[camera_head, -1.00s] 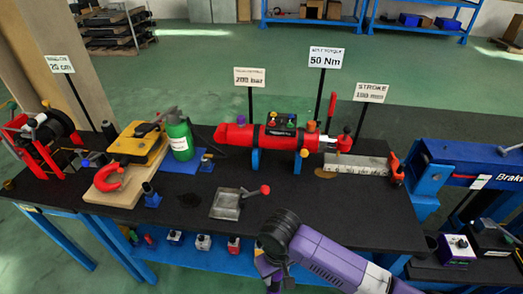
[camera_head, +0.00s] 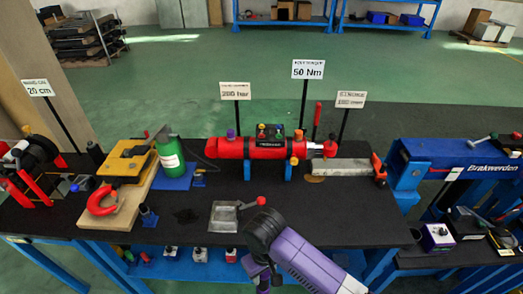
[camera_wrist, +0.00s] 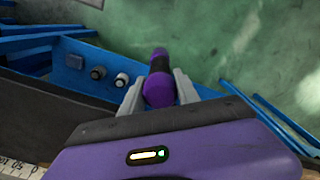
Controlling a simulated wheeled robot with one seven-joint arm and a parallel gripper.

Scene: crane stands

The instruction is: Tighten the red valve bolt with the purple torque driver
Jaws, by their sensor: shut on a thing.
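My gripper (camera_wrist: 160,88) is shut on the purple torque driver (camera_wrist: 160,92), whose purple body with a dark band shows between the two grey fingers in the wrist view. In the head view my arm reaches in at the bottom middle, in front of the table's front edge, and the driver is not clear there. A red cylinder (camera_head: 232,148) lies across blue supports at the back middle of the table. On top of it sits a dark valve block (camera_head: 270,134) with several small coloured bolts. The red valve bolt is too small to single out surely. My gripper is well apart from the block.
A metal plate with a red-knobbed lever (camera_head: 225,215) lies between my arm and the cylinder. A green bottle (camera_head: 168,155) and a red clamp (camera_head: 101,203) stand left. Sign posts rise behind the cylinder. A blue press (camera_head: 440,160) stands right. Bare black tabletop (camera_head: 340,215) lies right of centre.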

